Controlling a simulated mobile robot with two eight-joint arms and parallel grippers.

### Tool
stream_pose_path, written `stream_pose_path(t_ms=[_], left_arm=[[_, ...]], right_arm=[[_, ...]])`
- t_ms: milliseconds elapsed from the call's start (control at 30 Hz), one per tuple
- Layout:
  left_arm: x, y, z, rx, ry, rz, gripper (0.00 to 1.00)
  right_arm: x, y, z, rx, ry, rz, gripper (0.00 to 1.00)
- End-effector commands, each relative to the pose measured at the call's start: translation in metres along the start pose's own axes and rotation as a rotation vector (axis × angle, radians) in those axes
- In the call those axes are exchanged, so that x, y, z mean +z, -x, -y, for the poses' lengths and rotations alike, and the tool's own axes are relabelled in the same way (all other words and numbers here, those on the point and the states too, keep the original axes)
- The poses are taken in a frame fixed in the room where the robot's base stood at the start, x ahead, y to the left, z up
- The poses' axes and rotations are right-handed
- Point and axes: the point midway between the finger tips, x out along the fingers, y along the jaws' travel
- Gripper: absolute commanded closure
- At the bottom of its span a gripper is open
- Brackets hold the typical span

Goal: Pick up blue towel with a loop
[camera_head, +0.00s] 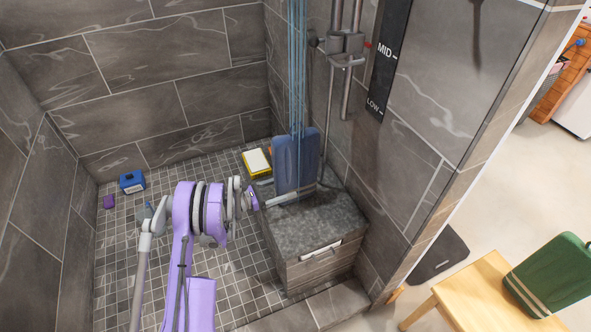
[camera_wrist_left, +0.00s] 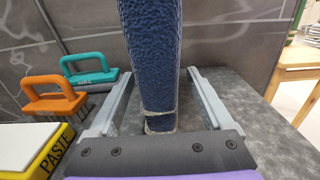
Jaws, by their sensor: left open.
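The blue towel (camera_head: 295,160) stands upright on the dark stone bench (camera_head: 318,222) in the shower corner. In the left wrist view the towel (camera_wrist_left: 151,55) rises between my two grey fingers, with a thin pale band around its lower part; a loop cannot be made out. My left gripper (camera_head: 293,194) reaches in from the left, low at the towel. In the wrist view the left gripper (camera_wrist_left: 158,78) is open, one finger on each side of the towel, with a gap visible on both sides. My right gripper is not in view.
An orange-handled brush (camera_wrist_left: 52,97), a teal-handled brush (camera_wrist_left: 90,66) and a yellow-and-white box (camera_head: 257,161) sit left of the towel. Tiled walls and a shower rail (camera_head: 346,45) are close behind. A green towel (camera_head: 552,275) lies on a wooden stool (camera_head: 480,290) at right.

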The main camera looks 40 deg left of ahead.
Motion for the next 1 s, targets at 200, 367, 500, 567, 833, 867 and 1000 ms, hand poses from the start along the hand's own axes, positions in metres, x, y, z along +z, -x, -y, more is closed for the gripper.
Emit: stream_pose_path(t_ms=[200, 367, 500, 567, 833, 867, 1000], left_arm=[[0.0, -0.019, 0.0, 0.001, -0.001, 0.0, 0.16], [0.0, -0.019, -0.001, 0.001, -0.001, 0.001, 0.2], [0.0, -0.019, -0.001, 0.001, -0.001, 0.0, 0.45], [0.0, -0.019, -0.001, 0.001, -0.001, 0.0, 0.56], [0.0, -0.019, 0.0, 0.001, 0.0, 0.0, 1.0], [0.0, -0.019, 0.0, 0.001, 0.0, 0.0, 1.0], [0.0, -0.019, 0.0, 0.001, -0.001, 0.0, 1.0]], right_arm=[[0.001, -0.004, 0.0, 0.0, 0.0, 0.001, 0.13], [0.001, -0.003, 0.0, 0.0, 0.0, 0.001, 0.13], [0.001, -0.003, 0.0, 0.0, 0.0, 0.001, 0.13], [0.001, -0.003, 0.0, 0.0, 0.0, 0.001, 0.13], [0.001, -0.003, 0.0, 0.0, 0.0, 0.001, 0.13], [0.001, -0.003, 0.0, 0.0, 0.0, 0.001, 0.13], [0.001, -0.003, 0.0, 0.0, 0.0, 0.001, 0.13]])
